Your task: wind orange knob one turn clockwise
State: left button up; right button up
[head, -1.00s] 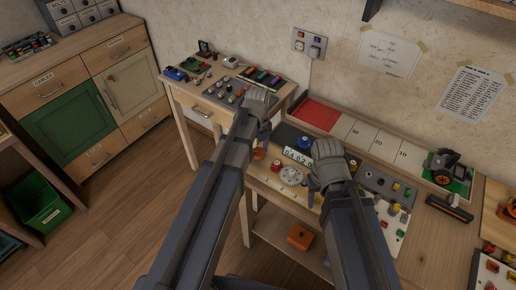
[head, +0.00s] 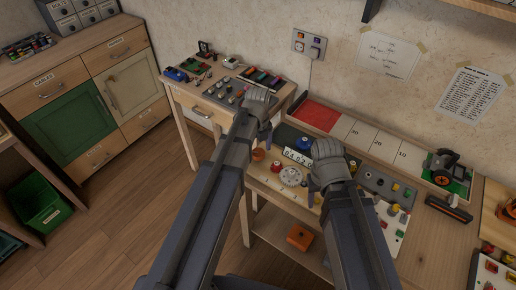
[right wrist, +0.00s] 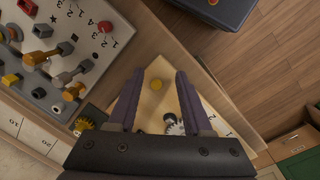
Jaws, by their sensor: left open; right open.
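A white panel with levers and knobs (right wrist: 55,50) is beside my right gripper. A small table with tools (head: 235,85) stands at the back left. An orange box (head: 300,237) is on the lower shelf.

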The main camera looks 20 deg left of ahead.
aim_at(258, 152)
pick_arm(q)
notch_tip(258, 152, up, 8)
jog(key=p, duration=0.7)
jog(key=shift+f, duration=0.25)
jog(key=shift+f, duration=0.1)
